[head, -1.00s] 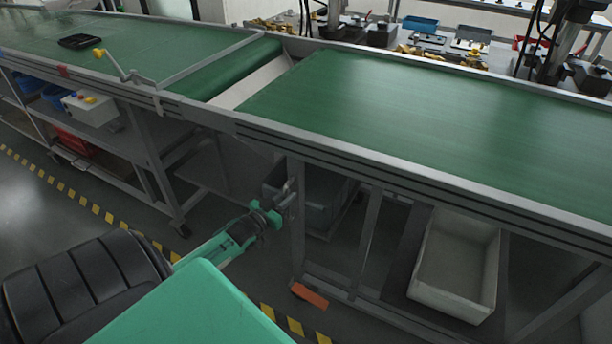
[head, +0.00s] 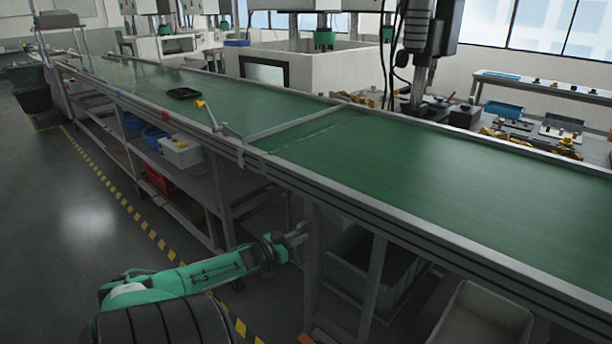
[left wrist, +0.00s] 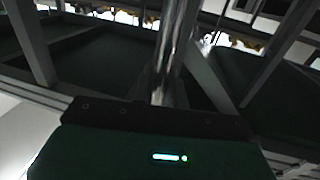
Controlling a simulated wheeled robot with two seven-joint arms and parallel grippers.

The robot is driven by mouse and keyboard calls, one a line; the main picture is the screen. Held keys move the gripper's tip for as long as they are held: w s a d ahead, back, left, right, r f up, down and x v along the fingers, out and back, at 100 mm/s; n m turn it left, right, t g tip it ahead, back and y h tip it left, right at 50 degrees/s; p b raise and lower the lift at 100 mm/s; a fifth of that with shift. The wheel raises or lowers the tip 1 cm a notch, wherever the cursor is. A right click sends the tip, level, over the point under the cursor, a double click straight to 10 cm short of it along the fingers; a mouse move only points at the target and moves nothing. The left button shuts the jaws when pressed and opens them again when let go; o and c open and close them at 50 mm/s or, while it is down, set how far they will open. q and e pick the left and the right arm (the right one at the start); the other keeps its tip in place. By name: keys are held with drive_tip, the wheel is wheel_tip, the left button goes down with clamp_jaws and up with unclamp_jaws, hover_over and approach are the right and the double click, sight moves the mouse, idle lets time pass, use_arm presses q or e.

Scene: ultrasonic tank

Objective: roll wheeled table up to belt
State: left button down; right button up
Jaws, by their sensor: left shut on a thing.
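The wheeled table (head: 430,185) has a green top and a grey frame, and fills the right of the head view. Its left end lies against the end of the green belt (head: 225,95), with only a thin seam visible between them. My left gripper (head: 301,234) is at the near left corner of the table, below the top, shut on the upright frame post (head: 309,265). The left wrist view shows a shiny metal bar (left wrist: 168,45) beyond the gripper body; the exact contact is hidden. My right gripper is not in view.
A grey bin (head: 370,268) and a pale bin (head: 485,320) sit under the table. A black tray (head: 184,93) and a yellow-tipped lever (head: 203,107) are on the belt side. A yellow-black floor line (head: 150,235) runs along open floor at left.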

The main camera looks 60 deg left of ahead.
use_arm(q)
drive_tip(key=shift+a, duration=0.25)
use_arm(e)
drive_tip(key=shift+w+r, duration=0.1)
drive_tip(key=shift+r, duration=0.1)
use_arm(q)
drive_tip(key=c, duration=1.5)
unclamp_jaws()
drive_tip(key=shift+s, duration=0.15)
